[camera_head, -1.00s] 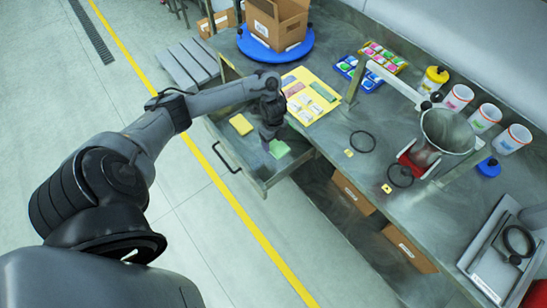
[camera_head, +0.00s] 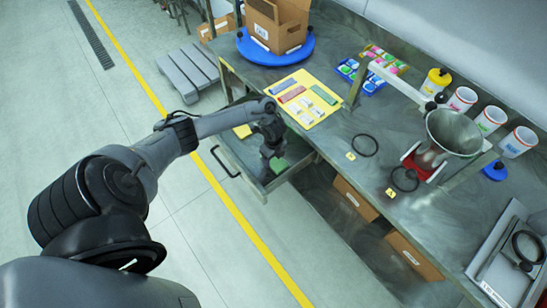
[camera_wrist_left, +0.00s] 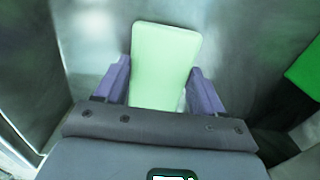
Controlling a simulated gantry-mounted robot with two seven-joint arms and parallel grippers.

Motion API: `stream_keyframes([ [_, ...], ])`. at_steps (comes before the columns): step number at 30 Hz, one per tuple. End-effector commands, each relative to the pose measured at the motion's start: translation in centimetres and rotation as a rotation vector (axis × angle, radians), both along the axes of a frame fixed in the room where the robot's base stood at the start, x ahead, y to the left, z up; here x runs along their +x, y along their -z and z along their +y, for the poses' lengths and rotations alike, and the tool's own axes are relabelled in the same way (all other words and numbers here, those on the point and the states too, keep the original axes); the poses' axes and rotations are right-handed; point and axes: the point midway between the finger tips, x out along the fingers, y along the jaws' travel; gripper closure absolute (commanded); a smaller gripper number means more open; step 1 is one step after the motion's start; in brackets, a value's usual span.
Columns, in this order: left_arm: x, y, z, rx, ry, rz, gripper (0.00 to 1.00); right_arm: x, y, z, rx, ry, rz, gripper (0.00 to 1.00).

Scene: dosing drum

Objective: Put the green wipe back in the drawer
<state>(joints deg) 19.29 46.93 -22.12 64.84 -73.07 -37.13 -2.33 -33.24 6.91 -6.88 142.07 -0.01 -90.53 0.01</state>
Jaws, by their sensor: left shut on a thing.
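My left gripper (camera_head: 266,160) is down at the open drawer (camera_head: 246,181) under the bench's left end. In the left wrist view, it is shut on the pale green wipe (camera_wrist_left: 165,65), whose flat piece stands out between the two fingers over a grey metal surface. In the head view, a green patch (camera_head: 279,164) shows just right of the fingers; I cannot tell whether it is the held wipe. A brighter green piece (camera_wrist_left: 305,70) shows at the right edge of the wrist view. My right gripper is not in view.
A yellow pad (camera_head: 242,131) lies in the drawer's back left, partly behind my arm. On the bench are a yellow sheet with coloured packs (camera_head: 320,85), a box on a blue turntable (camera_head: 258,53), a black ring (camera_head: 364,145) and a metal funnel (camera_head: 453,133).

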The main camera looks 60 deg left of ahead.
Motion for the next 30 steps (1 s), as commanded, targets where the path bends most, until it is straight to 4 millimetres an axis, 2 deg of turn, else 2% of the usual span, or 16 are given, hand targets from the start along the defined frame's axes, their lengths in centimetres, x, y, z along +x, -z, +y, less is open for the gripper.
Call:
stream_keyframes([
  [11,0.0,0.5,0.0,0.0,0.0,0.0,0.6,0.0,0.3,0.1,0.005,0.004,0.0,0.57],
  [12,0.0,0.5,0.0,0.0,0.0,0.0,0.3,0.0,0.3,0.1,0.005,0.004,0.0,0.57],
  [17,0.0,0.4,0.0,0.0,0.0,0.0,0.06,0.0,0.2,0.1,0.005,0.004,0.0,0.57],
  [26,0.0,0.4,0.0,-0.001,0.0,0.0,0.06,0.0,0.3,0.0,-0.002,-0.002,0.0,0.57],
  [30,0.0,0.7,0.0,-0.001,0.0,0.0,0.06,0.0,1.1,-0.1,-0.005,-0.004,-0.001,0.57],
])
